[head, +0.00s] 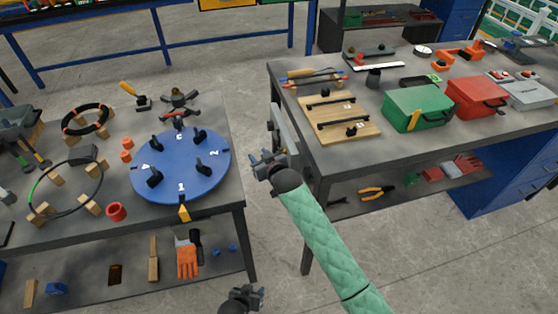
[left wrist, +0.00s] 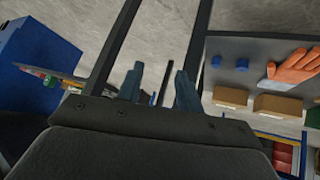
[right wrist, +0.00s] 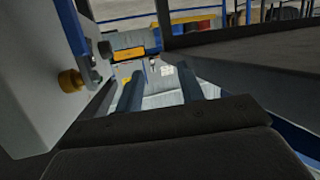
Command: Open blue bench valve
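I cannot clearly make out a blue valve. A round blue plate (head: 190,180) with several numbered black handles lies on the left bench. A dark star-shaped handwheel-like piece (head: 179,103) stands behind it. My right gripper (head: 262,165) is in the gap between the benches, beside a grey panel (head: 283,135) at the right bench's end. In the right wrist view its fingers (right wrist: 160,82) are apart and empty, with a blue-grey cylinder with an orange band (right wrist: 130,45) beyond them. My left gripper (head: 245,297) is low at the bottom edge; its fingers (left wrist: 157,80) are apart and empty.
The left bench (head: 225,120) also holds a black ring (head: 85,119) and wooden blocks. A green case (head: 415,108) and red case (head: 475,97) stand on the right bench. An orange glove (head: 187,260) lies on the left lower shelf. The floor between benches is clear.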

